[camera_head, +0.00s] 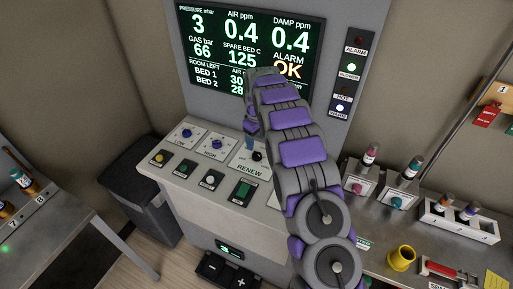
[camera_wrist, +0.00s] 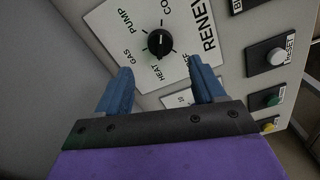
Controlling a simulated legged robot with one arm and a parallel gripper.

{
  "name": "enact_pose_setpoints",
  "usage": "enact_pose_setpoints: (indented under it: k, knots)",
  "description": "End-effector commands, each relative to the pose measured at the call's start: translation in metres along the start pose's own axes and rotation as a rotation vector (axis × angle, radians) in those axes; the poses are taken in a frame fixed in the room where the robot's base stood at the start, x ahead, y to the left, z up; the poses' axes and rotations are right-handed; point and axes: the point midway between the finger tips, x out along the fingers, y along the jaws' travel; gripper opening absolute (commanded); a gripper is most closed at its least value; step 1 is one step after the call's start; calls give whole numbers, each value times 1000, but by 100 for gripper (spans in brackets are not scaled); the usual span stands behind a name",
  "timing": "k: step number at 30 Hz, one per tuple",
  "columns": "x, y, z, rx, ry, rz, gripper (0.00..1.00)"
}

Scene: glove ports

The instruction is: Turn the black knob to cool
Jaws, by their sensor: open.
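The black knob (camera_wrist: 160,42) is on a white dial plate (camera_wrist: 118,22) in the wrist view. Words around it read GAS, PUMP, HEAT and a cut-off CO at the top right; RENEW runs along the right. A pale mark shows on the knob, but I cannot tell clearly which word it points to. My gripper (camera_wrist: 160,72) is open and empty, its two blue fingers spread wide below the knob in this picture, apart from it. In the head view the knob (camera_head: 257,156) shows just below my gripper (camera_head: 251,143), partly hidden by my arm.
Two blue knobs (camera_head: 216,143) and several buttons share the sloped panel (camera_head: 180,170). A white RESET button (camera_wrist: 277,56) lies to the right in the wrist view. A screen (camera_head: 225,50) stands behind. A bench with vials (camera_head: 412,168) and a yellow cup (camera_head: 401,257) is at the right.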

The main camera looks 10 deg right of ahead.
Motion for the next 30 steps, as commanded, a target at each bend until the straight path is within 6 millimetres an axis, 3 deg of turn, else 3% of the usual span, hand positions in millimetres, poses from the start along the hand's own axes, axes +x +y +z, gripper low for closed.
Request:
enact_pose_setpoints:
  k: [6,13,19,30]
  knots:
    - [-50,1,-1,0,3,3,69]
    - [-84,0,-1,0,-1,-1,69]
    - [-95,0,-1,1,0,0,69]
    - [-96,0,0,1,-2,-1,69]
